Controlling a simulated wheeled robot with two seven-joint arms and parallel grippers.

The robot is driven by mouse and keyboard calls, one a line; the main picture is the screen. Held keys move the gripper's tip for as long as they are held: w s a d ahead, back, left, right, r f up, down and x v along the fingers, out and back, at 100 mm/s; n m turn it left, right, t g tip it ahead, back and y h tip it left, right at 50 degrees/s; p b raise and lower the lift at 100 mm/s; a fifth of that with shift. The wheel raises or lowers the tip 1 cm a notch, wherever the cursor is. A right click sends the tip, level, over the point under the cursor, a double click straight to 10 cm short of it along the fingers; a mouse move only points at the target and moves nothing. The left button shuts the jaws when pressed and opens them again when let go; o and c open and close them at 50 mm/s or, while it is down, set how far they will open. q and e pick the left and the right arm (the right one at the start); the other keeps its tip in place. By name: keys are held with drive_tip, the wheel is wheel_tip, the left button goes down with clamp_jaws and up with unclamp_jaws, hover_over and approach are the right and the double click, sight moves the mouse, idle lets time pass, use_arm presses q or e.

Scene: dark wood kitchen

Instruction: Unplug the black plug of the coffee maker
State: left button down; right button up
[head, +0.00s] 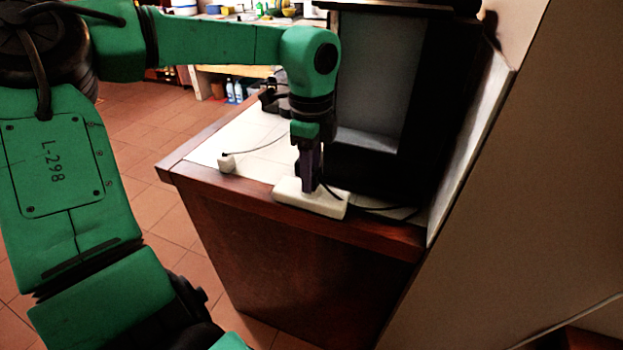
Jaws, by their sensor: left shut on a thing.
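My left gripper (309,188) points straight down at a white power strip (330,207) near the counter's front edge. Its fingers are shut on the black plug, which is mostly hidden between them. A black cord (370,208) runs from the fingertips to the right, along the foot of the large black appliance. The fingertips are at the strip's top; I cannot tell whether the plug is still seated in it. I cannot tell for sure which appliance is the coffee maker. My right gripper is not in view.
A white plug (226,163) with a thin dark cord lies on the white-tiled counter (245,185). A large black appliance (375,165) stands close to my gripper's right. A dark object (270,98) stands farther back. The wall (470,150) bounds the right side.

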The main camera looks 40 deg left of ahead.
use_arm(q)
drive_tip(key=shift+r+p, duration=1.55)
drive_tip(key=shift+r, duration=0.85)
